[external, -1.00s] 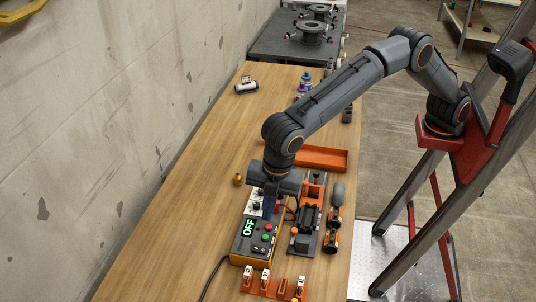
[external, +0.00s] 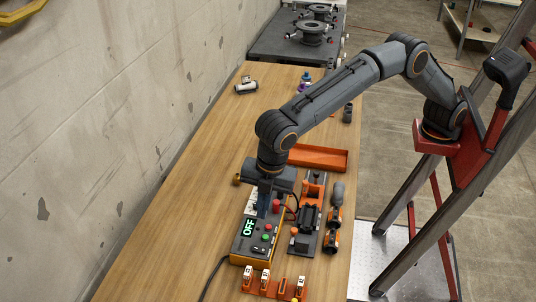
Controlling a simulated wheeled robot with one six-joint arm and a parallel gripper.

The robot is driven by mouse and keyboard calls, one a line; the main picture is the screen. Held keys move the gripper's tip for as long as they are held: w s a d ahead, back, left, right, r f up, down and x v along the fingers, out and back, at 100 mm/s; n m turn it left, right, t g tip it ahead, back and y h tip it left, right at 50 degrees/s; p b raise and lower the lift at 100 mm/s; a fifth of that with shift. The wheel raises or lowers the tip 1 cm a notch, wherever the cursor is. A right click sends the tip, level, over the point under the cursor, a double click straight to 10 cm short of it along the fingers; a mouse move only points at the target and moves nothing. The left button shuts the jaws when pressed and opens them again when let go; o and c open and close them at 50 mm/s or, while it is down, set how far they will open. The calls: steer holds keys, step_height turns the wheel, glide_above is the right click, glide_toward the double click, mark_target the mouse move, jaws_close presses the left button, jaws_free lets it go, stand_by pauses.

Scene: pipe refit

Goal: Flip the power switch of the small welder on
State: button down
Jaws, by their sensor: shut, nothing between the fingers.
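The small welder (external: 243,254) is a dark box with orange-yellow edges near the front of the wooden bench. Its display (external: 249,227) reads OFF. Its panel carries red and green buttons (external: 266,232) and a dark rocker-like part (external: 258,248). Which of these is the power switch is too small to tell. My gripper (external: 264,212) points down over the far end of the welder, with its fingers together and nothing held. The fingers hide part of the panel there. Whether they touch it cannot be told.
Right of the welder stand a dark fixture (external: 305,220) and an orange-and-grey tool (external: 335,215). An orange tray (external: 318,158) lies behind them. An orange rack with white tags (external: 272,289) sits in front. A black cable runs left of the welder. The bench's left side is clear.

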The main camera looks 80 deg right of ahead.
steer(key=shift+f, duration=0.15)
steer(key=p, duration=0.4)
glide_toward(260, 249)
steer(key=f, duration=0.1)
steer(key=w+f, duration=0.1)
steer(key=f, duration=0.1)
steer(key=w+f, duration=0.1)
steer(key=f, duration=0.1)
steer(key=shift+w+f, duration=0.1)
steer(key=shift+f, duration=0.05)
steer(key=shift+w+f, duration=0.1)
steer(key=shift+f, duration=0.35)
steer(key=shift+f, duration=0.1)
steer(key=shift+w+f+b, duration=0.1)
steer(key=shift+f+b, duration=0.05)
steer(key=shift+b, duration=0.25)
steer(key=shift+s+d, duration=0.1)
steer(key=shift+s, duration=0.1)
steer(key=shift+s+p, duration=0.5)
steer(key=shift+s, duration=0.15)
